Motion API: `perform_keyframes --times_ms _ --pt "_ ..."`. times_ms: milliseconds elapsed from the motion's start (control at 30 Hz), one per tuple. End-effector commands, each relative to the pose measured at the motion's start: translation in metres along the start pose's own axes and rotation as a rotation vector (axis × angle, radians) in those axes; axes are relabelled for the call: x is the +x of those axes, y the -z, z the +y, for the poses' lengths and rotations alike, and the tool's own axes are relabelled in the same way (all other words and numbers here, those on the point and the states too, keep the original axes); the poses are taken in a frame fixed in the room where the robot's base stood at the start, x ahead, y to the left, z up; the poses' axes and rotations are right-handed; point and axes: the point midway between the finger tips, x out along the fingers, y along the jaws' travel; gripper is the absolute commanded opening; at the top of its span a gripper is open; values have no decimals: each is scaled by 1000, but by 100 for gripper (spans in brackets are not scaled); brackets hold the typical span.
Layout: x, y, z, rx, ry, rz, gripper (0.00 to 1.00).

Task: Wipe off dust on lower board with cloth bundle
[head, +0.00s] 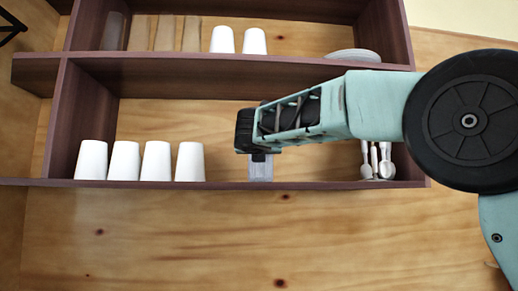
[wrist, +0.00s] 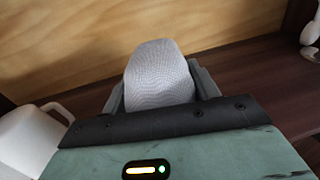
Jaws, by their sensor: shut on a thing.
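My gripper (head: 261,157) reaches into the lower compartment of the shelf from the right, pointing down. It is shut on a pale grey cloth bundle (head: 260,171). In the wrist view the bundle (wrist: 160,72) stands between the two dark fingers of my gripper (wrist: 161,88). The bundle's lower end is at the lower board (head: 315,185), seemingly touching it. The dark brown board also shows in the wrist view (wrist: 250,68). I cannot make out any dust on it.
Several white cups (head: 157,161) stand upside down on the lower board at left. White spoon-like utensils (head: 376,162) stand at its right end. The upper board (head: 200,61) is close above my arm and holds more cups (head: 222,40) and plates (head: 353,55).

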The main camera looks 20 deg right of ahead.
Motion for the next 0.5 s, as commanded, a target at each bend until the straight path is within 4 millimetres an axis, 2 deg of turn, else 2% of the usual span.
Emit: perform_keyframes --times_ms 300,500 --pt "5 1 -28 0 5 2 35" --pt "6 0 -33 -1 3 1 35"
